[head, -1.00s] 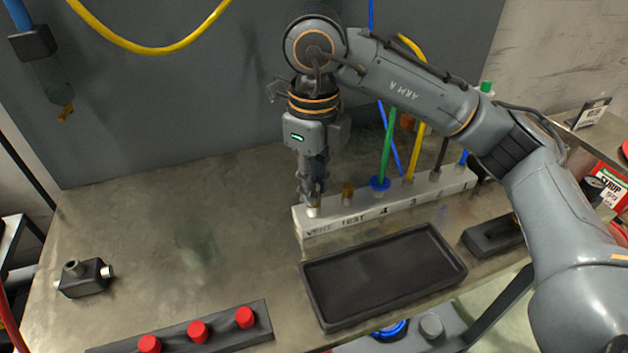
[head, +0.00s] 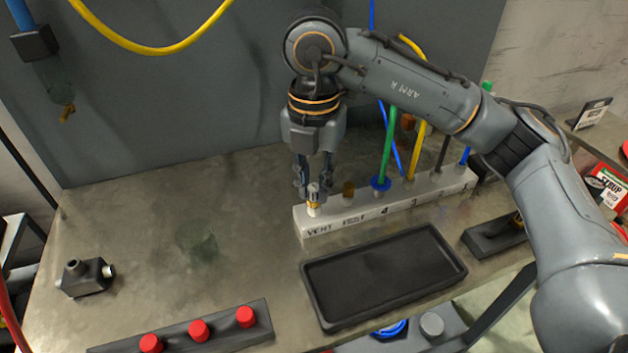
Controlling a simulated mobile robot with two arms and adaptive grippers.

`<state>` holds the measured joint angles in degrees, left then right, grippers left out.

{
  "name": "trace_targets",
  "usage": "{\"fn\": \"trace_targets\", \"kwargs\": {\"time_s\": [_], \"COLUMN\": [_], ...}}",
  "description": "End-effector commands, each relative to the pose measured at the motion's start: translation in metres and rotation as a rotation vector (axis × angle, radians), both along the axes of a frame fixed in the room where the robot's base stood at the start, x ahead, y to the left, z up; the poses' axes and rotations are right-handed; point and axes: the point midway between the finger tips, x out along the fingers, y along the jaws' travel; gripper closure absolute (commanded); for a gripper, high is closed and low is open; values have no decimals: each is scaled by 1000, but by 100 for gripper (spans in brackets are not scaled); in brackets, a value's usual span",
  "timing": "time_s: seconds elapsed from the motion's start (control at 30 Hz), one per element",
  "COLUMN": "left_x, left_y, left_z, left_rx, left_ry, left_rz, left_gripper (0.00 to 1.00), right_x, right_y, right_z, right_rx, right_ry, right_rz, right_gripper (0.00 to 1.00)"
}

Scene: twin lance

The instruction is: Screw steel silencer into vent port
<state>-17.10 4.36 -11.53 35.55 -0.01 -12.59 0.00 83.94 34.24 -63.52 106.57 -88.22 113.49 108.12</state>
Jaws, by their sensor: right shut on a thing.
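The manifold block (head: 405,202) is pale grey with printed labels, and its left end, marked VENT, holds the vent port. The steel silencer (head: 313,193), a small silvery piece with a brass-coloured lower part, stands upright at the vent port. My right gripper (head: 314,186) points down over it and is shut on it, one finger on each side. I cannot tell how deep the silencer's thread sits in the port. My left gripper is not in view.
Green, yellow, dark and blue hoses rise from the ports further right. An empty black tray (head: 384,276) lies in front. A red-button strip (head: 198,331) and black tee fitting (head: 84,278) lie left.

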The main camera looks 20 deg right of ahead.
Motion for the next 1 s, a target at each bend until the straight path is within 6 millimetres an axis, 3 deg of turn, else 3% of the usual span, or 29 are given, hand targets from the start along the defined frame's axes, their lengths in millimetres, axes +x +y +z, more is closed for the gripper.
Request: {"fn": "trace_targets", "kwargs": {"time_s": [0.53, 0.9, 0.93, 1.0], "left_x": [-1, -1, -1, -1], "left_y": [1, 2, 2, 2], "left_z": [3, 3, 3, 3], "left_rx": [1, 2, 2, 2], "left_ry": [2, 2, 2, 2], "left_rz": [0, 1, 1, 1], "left_gripper": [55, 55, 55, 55], "right_x": [1, 1, 1, 1], "right_y": [-1, -1, -1, 0], "right_z": [0, 0, 0, 0], "right_rx": [-2, -1, -1, 0], "right_ry": [-4, -4, -4, -4], "right_rz": [-768, -857, -857, -856], "right_gripper": [100, 100, 75, 65]}}
